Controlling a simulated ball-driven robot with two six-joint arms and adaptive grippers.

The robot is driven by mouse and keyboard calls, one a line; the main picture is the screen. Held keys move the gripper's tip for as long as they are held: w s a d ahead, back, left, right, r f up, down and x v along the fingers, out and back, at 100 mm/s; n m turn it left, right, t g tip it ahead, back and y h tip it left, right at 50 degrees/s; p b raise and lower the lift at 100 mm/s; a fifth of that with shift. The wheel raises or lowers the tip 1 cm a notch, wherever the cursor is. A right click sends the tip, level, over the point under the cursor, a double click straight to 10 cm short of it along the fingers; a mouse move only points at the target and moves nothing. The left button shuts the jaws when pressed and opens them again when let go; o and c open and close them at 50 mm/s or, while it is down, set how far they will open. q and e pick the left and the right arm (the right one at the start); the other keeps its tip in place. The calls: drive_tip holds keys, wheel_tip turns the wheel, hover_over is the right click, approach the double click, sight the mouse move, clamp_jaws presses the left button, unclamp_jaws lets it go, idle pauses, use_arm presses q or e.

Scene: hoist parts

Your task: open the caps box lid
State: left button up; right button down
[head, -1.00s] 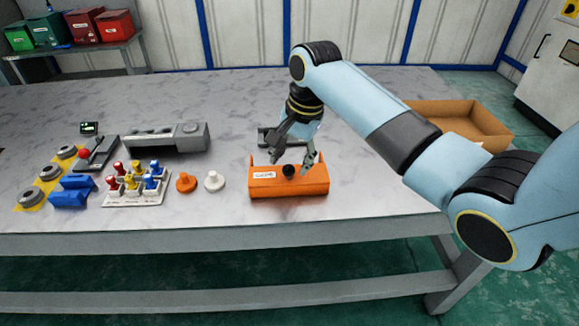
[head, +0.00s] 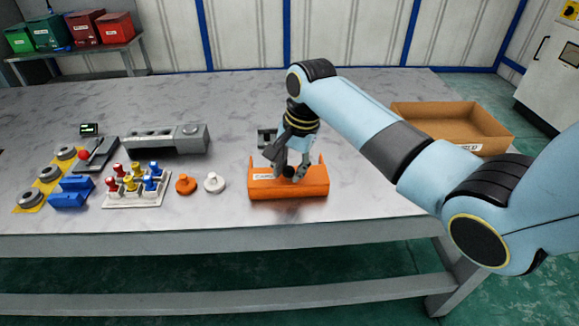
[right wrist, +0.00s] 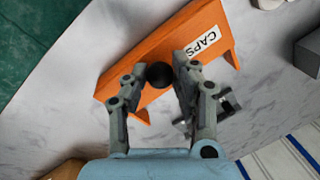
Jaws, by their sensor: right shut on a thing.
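The orange caps box (head: 262,190) stands near the front edge of the table, with a white label on its front. In the right wrist view the box (right wrist: 140,62) shows the label "CAPS". A black ball knob (head: 289,171) sits on its lid; it also shows in the right wrist view (right wrist: 159,75). My right gripper (head: 290,172) has come down over the box and is shut on the knob, one finger on each side of it. The right wrist view shows these fingers (right wrist: 158,80) too. The lid looks closed. My left gripper is out of view.
An orange cap (head: 186,183) and a white cap (head: 214,182) stand left of the box. A white rack (head: 135,200) with coloured pieces is farther left. A grey block (head: 165,141) lies behind them. An open cardboard box (head: 452,127) is at the right.

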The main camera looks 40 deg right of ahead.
drive_tip(key=shift+w, duration=0.1)
drive_tip(key=w+d, duration=0.2)
drive_tip(key=w, duration=0.1)
drive_tip(key=w+d, duration=0.1)
drive_tip(key=w, duration=0.1)
drive_tip(key=shift+d, duration=0.1)
drive_tip(key=c, duration=1)
unclamp_jaws()
